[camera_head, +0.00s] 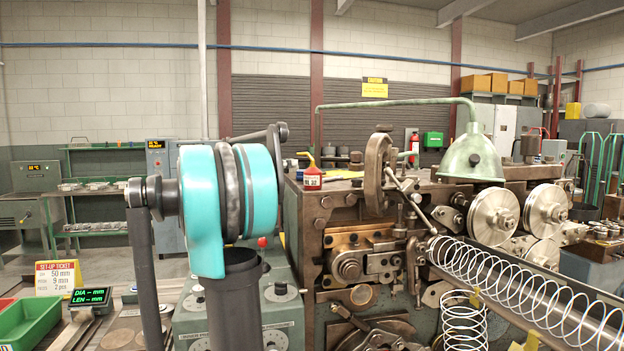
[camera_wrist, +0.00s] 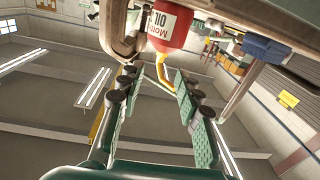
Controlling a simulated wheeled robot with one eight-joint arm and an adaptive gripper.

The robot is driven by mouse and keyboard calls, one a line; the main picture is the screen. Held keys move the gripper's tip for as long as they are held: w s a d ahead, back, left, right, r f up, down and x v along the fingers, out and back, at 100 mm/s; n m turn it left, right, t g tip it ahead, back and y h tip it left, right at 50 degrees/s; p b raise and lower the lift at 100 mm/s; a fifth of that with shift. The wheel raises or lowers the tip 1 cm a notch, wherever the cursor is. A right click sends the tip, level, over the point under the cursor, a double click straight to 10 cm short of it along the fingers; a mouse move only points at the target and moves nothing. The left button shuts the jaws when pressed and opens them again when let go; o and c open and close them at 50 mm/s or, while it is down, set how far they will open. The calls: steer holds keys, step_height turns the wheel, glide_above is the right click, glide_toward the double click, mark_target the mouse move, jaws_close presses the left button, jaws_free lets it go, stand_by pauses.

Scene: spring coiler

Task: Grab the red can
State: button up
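The red can (camera_head: 313,180) is an oil can with a white label and a yellow spout. In the head view it stands upright on top of the machine, just right of my arm. In the wrist view the red can (camera_wrist: 175,22) appears upside down at the top edge, partly cut off. Its yellow spout hangs between the fingertips of my gripper (camera_wrist: 158,77). The green-padded fingers are spread wide with nothing held between them. The can's body lies beyond the tips. In the head view my arm hides most or all of the gripper.
The coiler machine (camera_head: 338,213) fills the middle and right, with a green lamp (camera_head: 473,157) arching over it. A curved metal bracket (camera_head: 375,173) stands close right of the can. A green tray (camera_head: 28,322) lies at lower left.

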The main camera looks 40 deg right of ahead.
mark_target(312, 161)
steer(key=x, duration=0.8)
jaws_close()
stand_by(0.4)
